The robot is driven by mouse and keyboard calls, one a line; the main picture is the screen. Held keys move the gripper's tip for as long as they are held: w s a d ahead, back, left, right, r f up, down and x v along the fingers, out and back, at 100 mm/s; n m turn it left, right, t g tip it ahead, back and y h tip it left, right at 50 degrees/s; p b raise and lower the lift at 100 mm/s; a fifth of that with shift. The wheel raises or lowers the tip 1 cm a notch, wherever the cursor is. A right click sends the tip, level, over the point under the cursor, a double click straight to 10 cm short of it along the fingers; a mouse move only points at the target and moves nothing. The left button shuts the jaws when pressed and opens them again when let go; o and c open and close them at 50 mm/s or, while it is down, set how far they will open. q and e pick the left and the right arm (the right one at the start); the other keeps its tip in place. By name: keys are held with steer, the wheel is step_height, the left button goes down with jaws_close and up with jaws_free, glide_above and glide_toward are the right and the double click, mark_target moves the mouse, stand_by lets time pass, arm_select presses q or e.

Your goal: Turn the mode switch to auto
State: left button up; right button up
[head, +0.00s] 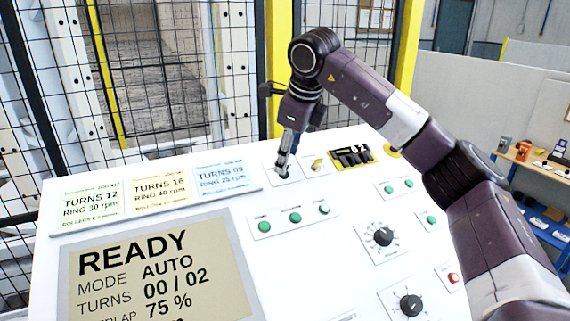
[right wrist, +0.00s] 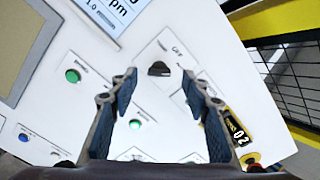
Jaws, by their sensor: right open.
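In the head view the right gripper (head: 284,163) points down at the panel's upper part and largely hides that knob. The display (head: 155,275) reads READY, MODE AUTO, TURNS 00 / 02. My left gripper is not in view.
The white control panel (head: 300,260) carries green buttons (head: 295,217), larger black dials (head: 383,236), a red button (head: 454,277) and a yellow block marked 02 (head: 352,157). Recipe cards (head: 160,189) lie left of the gripper. A mesh fence (head: 180,80) stands behind.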

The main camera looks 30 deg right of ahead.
steer(key=v, duration=0.8)
steer(key=shift+s+a, duration=0.1)
